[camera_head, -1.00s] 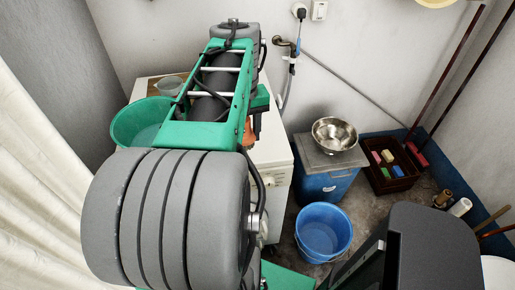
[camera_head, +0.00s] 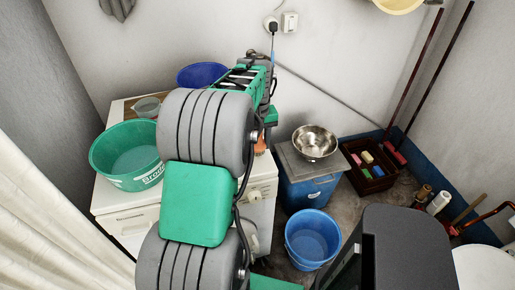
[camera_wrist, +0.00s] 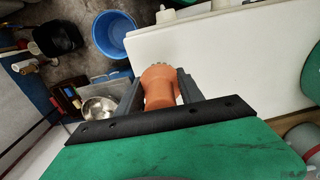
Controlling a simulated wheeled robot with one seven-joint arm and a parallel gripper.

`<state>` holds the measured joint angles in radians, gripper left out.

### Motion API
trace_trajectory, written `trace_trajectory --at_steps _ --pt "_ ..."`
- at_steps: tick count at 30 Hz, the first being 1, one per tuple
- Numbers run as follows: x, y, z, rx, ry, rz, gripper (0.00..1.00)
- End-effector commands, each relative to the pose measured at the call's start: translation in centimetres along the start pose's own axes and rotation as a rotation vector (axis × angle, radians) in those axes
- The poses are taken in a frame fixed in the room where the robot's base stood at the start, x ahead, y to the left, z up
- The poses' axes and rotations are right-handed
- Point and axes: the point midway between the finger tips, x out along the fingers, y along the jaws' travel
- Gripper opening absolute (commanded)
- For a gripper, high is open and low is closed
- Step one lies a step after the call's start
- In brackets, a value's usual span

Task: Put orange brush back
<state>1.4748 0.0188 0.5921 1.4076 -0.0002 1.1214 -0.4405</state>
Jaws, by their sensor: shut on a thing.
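My gripper (camera_wrist: 158,92) is shut on the orange brush (camera_wrist: 158,84), whose wide end points away from the palm in the wrist view. It is over or beside the edge of the white machine top (camera_wrist: 235,50). In the head view only a small orange patch of the brush (camera_head: 260,146) shows beside my arm, and the arm hides my gripper. A dark red crate (camera_head: 351,151) with several coloured brushes or blocks (camera_head: 367,157) stands on the floor at the right.
A steel bowl (camera_head: 314,141) sits on the lidded blue box (camera_head: 309,193). A blue bucket (camera_head: 312,238) stands on the floor in front. A green basin (camera_head: 128,155) rests on the machine, with a dark blue bowl (camera_head: 202,74) behind my arm. Long poles lean at the right wall.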

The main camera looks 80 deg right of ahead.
Motion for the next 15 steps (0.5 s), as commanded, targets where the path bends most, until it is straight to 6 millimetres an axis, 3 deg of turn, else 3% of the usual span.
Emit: trace_trajectory --at_steps 6,15 --pt "3.2 0.0 -0.1 0.000 -0.002 -0.001 0.00" --pt "3.6 0.0 -0.1 0.000 -0.001 -0.001 0.00"
